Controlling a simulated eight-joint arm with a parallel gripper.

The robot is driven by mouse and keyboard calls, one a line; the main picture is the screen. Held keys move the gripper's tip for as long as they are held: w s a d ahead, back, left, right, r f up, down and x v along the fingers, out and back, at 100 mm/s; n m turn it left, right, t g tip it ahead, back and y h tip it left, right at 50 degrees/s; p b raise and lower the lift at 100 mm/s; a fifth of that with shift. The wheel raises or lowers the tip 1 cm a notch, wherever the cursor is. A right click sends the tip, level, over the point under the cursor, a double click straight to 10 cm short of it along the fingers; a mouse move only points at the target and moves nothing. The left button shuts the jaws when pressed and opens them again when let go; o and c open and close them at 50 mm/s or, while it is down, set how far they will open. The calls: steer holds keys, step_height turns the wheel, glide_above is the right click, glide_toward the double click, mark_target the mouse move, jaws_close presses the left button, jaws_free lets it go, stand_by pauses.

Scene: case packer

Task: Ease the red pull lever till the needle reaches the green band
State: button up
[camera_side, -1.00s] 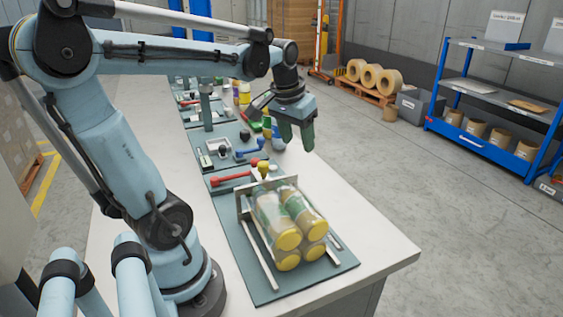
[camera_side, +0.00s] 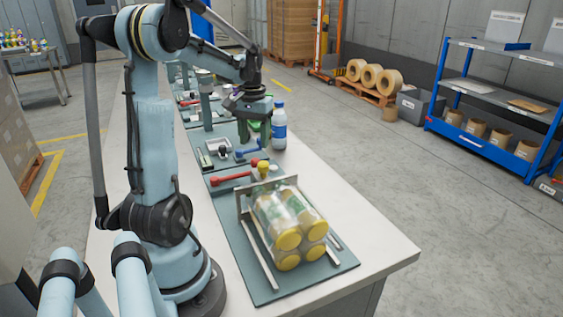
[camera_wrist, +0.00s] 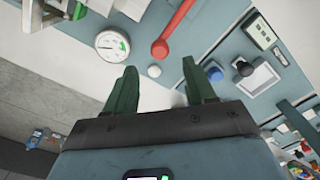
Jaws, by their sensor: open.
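The red pull lever (camera_wrist: 172,30) shows in the wrist view as a red bar with a round red knob, above the gap between my fingers. A white round gauge (camera_wrist: 112,44) is left of it, with a green band on its right side. The thin needle seems to point left, away from the green, but it is small. In the side view the red lever (camera_side: 231,177) lies on the bench behind the jar pack; the gauge cannot be made out there. My gripper (camera_wrist: 159,68) is open and empty, apart from the lever; in the side view my gripper (camera_side: 255,131) is beyond it.
A blue knob (camera_wrist: 215,74) and a white square tray with a black knob (camera_wrist: 244,68) sit right of the lever. A blue-and-white bottle (camera_side: 279,126) stands close beside my gripper. The bench's right side is clear.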

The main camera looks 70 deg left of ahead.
mark_target(255, 159)
steer(key=shift+f, duration=3.2)
jaws_close()
